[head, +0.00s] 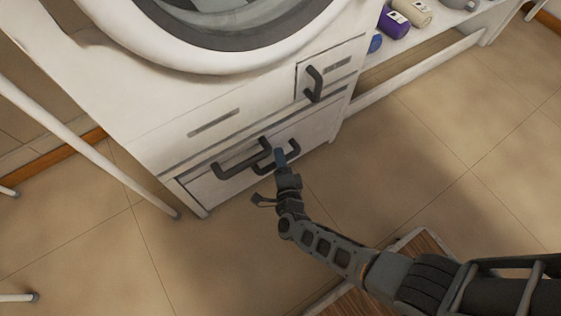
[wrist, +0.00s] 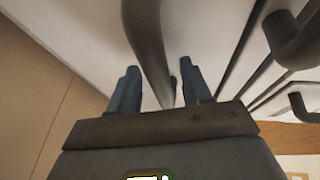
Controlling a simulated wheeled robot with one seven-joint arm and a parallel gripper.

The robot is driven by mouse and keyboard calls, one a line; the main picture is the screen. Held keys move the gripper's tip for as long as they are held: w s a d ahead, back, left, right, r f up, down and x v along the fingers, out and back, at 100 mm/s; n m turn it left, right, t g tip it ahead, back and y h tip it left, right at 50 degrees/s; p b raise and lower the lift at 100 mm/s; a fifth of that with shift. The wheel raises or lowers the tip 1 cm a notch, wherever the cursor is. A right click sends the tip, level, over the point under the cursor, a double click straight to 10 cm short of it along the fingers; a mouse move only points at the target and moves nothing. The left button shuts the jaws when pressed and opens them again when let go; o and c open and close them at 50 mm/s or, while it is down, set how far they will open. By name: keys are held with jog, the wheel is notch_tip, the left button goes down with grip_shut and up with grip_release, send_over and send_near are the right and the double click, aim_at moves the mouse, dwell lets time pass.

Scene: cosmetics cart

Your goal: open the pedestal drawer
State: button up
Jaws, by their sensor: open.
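The white pedestal drawer (head: 222,187) is under the round-doored white machine, low in the head view. Its front looks closed or nearly so. Dark bar handles (head: 236,163) show on the front and partly overlap with my gripper, so I cannot tell exactly which belongs to which panel. My gripper (head: 279,157), with blue fingers, is at the right-hand handle. In the wrist view, my open gripper (wrist: 158,70) has a dark handle bar (wrist: 147,38) running between its fingers. Whether the fingers touch the bar is unclear.
A small upper panel has its own dark handle (head: 314,84). More dark handles (wrist: 291,38) show at the right of the wrist view. A white pole (head: 85,140) is at the left.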

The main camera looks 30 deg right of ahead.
jog(key=shift+w, duration=0.1)
grip_shut()
dwell(0.4)
